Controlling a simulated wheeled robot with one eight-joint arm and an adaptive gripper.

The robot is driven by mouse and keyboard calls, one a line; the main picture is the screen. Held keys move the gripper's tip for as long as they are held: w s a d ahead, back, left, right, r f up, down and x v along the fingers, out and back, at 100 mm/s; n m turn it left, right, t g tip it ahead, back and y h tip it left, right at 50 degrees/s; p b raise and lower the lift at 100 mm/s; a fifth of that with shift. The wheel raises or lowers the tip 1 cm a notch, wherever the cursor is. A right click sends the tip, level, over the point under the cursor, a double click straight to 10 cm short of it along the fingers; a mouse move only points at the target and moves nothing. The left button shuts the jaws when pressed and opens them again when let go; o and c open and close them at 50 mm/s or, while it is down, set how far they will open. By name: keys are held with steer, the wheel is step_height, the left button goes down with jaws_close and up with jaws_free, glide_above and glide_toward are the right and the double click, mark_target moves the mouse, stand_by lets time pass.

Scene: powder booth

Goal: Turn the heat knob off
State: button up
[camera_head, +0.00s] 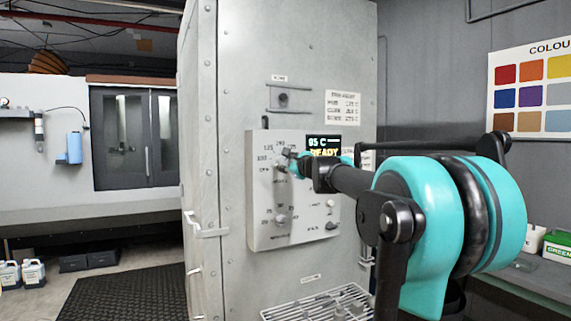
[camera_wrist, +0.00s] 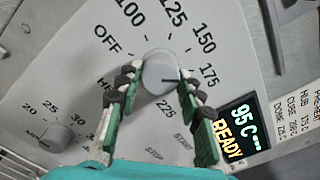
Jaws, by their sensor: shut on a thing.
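The heat knob (camera_wrist: 160,72) is a round grey knob on the panel, with a printed dial from OFF through 100, 125, 150, 175 to 225. Its dark pointer line points right, roughly toward 175. My gripper (camera_wrist: 158,82) has its green, dark-tipped fingers on either side of the knob and is shut on it. In the head view my gripper (camera_head: 288,158) reaches the panel's upper left, where the knob is partly hidden by the fingers.
The control panel (camera_head: 262,236) also has a lower timer knob (camera_wrist: 58,137), which shows in the head view (camera_head: 281,218) too. The display (camera_wrist: 236,128) reads 95 C READY. A wire rack (camera_head: 318,303) juts out below. A door handle (camera_head: 211,232) protrudes at the left.

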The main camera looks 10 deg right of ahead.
steer(key=n, duration=0.4)
steer(key=shift+n, duration=0.4)
steer(key=n, duration=0.3)
steer(key=shift+n, duration=0.3)
steer(key=n, duration=0.7)
steer(key=shift+r, duration=0.1)
steer(key=n, duration=0.8)
steer(key=shift+a, duration=0.1)
steer(key=n, duration=0.4)
steer(key=shift+n, duration=1.9)
